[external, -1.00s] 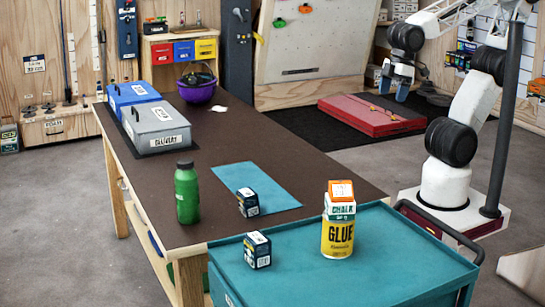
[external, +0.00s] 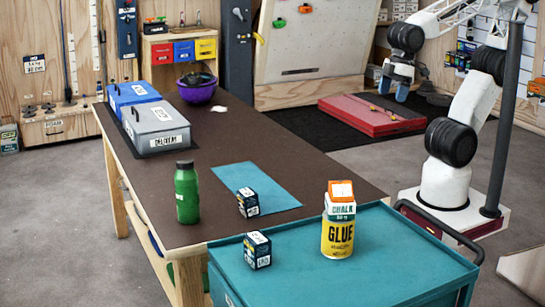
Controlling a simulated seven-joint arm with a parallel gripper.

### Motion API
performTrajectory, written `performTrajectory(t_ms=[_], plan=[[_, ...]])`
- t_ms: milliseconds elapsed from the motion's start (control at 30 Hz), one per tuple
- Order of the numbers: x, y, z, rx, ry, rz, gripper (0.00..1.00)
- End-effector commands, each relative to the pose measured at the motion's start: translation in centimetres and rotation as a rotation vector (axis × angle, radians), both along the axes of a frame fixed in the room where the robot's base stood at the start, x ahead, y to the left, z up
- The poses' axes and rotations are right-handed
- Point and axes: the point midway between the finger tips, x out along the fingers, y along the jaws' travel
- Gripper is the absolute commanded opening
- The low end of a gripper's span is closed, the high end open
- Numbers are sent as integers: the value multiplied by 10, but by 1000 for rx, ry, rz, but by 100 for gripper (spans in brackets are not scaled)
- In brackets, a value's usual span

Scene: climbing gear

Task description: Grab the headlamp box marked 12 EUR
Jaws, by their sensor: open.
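Two small dark boxes with white labels look alike. One box (external: 248,203) sits on the blue mat (external: 262,180) on the brown table. The other box (external: 257,250) sits on the teal cart top (external: 380,280) near its left edge. The print is too small to tell which is marked 12 EUR, or whether both are headlamp boxes. My gripper (external: 394,94) hangs open and empty at the upper right, with blue fingertips, well away from both boxes.
A yellow glue can (external: 338,238) with a chalk box and orange box stacked on it stands on the cart. A green bottle (external: 187,193), grey delivery box (external: 157,127), blue box (external: 132,95) and purple bowl (external: 197,90) stand on the table. The table's middle is clear.

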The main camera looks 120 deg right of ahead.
Motion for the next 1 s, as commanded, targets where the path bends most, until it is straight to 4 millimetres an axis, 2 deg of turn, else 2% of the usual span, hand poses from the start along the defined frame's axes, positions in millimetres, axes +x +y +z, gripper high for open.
performTrajectory(t_ms=[433, 533, 1000], plan=[[0, 0, 0, 0, 0, 0, 83], [0, 0, 0, 0, 0, 0, 98], [6, -2, -1, -23, 15, 22, 98]])
